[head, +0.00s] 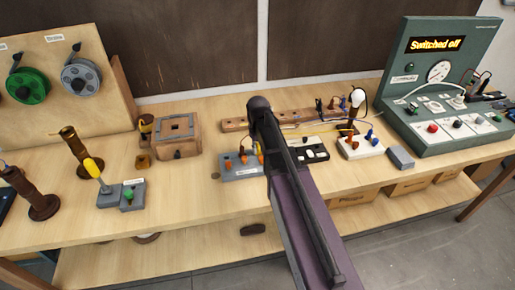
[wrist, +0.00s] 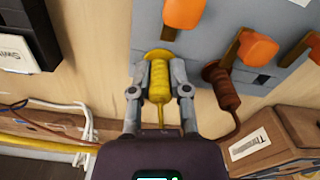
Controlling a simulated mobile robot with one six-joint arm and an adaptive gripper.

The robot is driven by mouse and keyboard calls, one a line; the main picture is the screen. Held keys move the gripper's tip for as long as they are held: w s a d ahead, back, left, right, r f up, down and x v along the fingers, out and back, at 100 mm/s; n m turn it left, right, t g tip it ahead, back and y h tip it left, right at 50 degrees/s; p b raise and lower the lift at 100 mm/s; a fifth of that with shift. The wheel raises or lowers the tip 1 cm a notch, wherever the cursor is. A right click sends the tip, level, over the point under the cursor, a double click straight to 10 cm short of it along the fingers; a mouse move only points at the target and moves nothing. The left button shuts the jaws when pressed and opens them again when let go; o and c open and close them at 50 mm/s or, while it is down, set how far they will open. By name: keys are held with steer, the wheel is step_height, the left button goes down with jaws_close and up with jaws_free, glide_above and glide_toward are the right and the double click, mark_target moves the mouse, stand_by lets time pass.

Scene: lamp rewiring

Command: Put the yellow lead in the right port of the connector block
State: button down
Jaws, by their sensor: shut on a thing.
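The grey connector block (head: 236,172) stands on the bench, left of the black switch block, and my arm hides its right part. In the wrist view its grey face (wrist: 218,32) fills the top, with orange levers (wrist: 183,13). My gripper (wrist: 160,75) is shut on the ribbed plug of the yellow lead (wrist: 159,82), one finger on each side. The plug's flared end is at the block's edge below a lever; its tip is hidden, so I cannot tell whether it is in a port. A brown lead's plug (wrist: 225,88) sits beside it at the block.
The black switch block (wrist: 28,35) is close on the left in the wrist view. A wooden box (wrist: 278,140) is at lower right there. White and brown wires (wrist: 45,125) run at lower left. The white lamp holder (head: 359,148) and green test panel (head: 450,125) stand further right on the bench.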

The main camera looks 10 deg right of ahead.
steer(key=c, duration=0.5)
jaws_free()
steer(key=shift+r, duration=0.15)
